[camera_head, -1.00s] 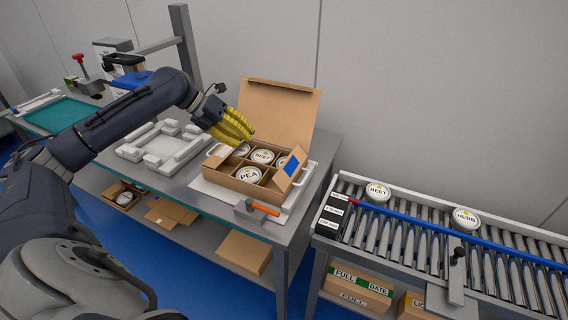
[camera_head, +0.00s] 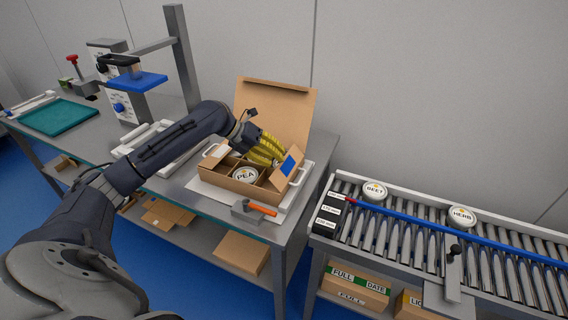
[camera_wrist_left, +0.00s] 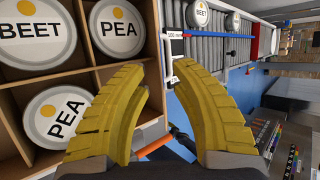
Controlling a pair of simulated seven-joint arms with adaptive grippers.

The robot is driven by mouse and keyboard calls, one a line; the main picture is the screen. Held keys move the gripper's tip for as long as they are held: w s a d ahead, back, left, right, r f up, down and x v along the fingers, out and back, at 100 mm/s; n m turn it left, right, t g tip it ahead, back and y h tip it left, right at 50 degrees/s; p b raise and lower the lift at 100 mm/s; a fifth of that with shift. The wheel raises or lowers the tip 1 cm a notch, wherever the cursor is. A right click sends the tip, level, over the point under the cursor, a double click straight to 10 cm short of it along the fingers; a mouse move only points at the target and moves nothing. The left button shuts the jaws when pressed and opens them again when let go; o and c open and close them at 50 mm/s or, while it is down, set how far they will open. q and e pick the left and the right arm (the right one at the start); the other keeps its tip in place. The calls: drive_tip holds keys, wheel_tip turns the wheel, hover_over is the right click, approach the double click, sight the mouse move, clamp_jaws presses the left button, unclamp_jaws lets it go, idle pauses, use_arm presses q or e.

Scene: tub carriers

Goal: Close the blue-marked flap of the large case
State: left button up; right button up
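The large case (camera_head: 226,182) is a cardboard box on the bench, with its tall back lid (camera_head: 275,105) standing up. Its blue-marked flap (camera_head: 289,167) sticks up and outward at the right end, with a blue patch on it. My left gripper (camera_head: 274,152) is over the case, just left of the blue-marked flap. In the left wrist view its yellow fingers (camera_wrist_left: 157,75) are apart with nothing between them. Tubs marked PEA (camera_head: 245,174) and BEET (camera_wrist_left: 30,31) sit in compartments. My right gripper is not in view.
An orange-handled tool (camera_head: 262,209) lies at the bench's front edge before the case. A roller conveyor (camera_head: 400,235) with several tubs stands to the right. A white tray frame (camera_head: 150,140) lies left of the case, behind my left arm.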

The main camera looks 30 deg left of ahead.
sight(284, 162)
use_arm(q)
drive_tip(key=shift+x, duration=2.15)
clamp_jaws()
